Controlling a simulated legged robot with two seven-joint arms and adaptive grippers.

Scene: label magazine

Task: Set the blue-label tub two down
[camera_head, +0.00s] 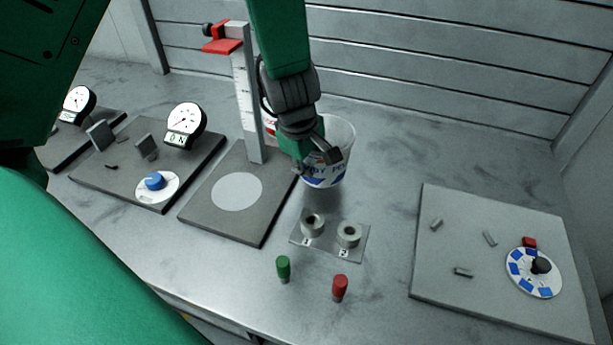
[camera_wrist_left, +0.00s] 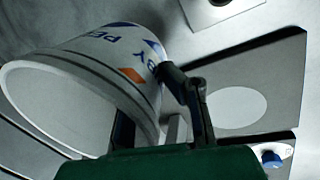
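A white tub (camera_head: 343,138) with blue lettering and a blue label band shows in the head view right of centre. In the wrist view the tub (camera_wrist_left: 117,62) is tilted in the picture, its open mouth toward the lower left, with an orange patch on its label. My left gripper (camera_head: 318,160) is at the tub's left side and appears shut on its wall. In the wrist view a dark finger lies against the outside of the label. The tub appears a little above the table, with shadow below. My right gripper is not in view.
A grey base with a pale disc (camera_head: 237,191) and upright scale (camera_head: 247,100) stands left. A two-socket plate (camera_head: 330,236), green peg (camera_head: 283,268) and red peg (camera_head: 340,287) lie in front. A board (camera_head: 480,220) with a blue-and-white dial is right. Something red-marked is partly hidden behind my gripper.

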